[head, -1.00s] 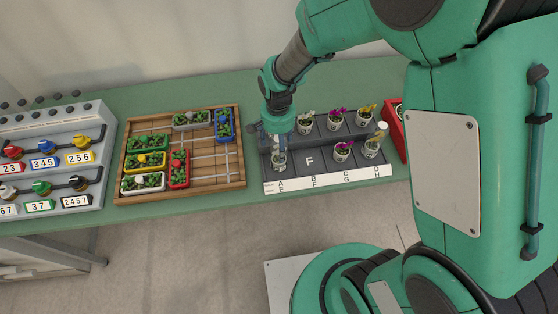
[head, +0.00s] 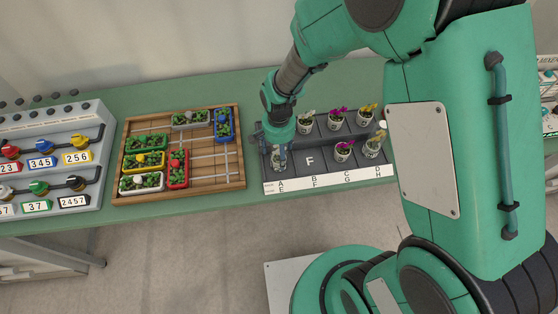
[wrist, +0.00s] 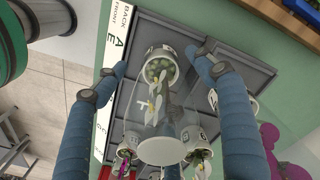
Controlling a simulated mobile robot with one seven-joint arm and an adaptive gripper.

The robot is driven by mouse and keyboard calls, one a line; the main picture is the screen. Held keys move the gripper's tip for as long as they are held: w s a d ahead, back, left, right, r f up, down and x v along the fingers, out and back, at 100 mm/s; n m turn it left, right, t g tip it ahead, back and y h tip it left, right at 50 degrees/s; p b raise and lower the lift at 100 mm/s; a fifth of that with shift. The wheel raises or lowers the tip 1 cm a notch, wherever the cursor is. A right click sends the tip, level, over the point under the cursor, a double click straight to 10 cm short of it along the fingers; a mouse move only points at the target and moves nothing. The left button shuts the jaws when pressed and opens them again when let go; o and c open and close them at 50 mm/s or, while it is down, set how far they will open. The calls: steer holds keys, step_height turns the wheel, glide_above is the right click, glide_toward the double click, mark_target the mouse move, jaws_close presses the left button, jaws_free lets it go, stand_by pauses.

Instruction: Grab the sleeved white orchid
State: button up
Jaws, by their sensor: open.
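The sleeved white orchid (wrist: 155,100) stands in a pale pot (wrist: 166,58) with a clear sleeve around it, in the front-left cell of the dark tray. In the head view the pot (head: 279,165) shows just below my gripper (head: 276,150), which partly hides it. In the wrist view my gripper (wrist: 155,62) is open, with one blue-grey finger on each side of the pot. The sleeve's round rim faces the wrist camera. I cannot tell whether either finger touches the pot or sleeve.
Other potted orchids share the tray (head: 330,178): a white one (head: 305,122), magenta ones (head: 344,151) and yellow ones (head: 367,113). Cell F is empty. A wooden frame (head: 243,170) with planters stands left, and a grey panel (head: 90,185) with valves beyond it.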

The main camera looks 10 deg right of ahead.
steer(key=shift+f, duration=0.1)
stand_by(0.5)
jaws_close()
steer(key=shift+r, duration=0.5)
step_height(320, 180, up, 3)
steer(key=shift+s+p, duration=0.1)
steer(key=shift+p, duration=0.5)
steer(key=s+d+p, duration=0.1)
steer(key=s, duration=0.6)
steer(key=s+d+r, duration=0.1)
steer(key=s+d, duration=0.1)
steer(key=s, duration=0.6)
steer(key=shift+s+d+p, duration=0.2)
steer(key=shift+d+p, duration=0.1)
steer(key=shift+p, duration=0.1)
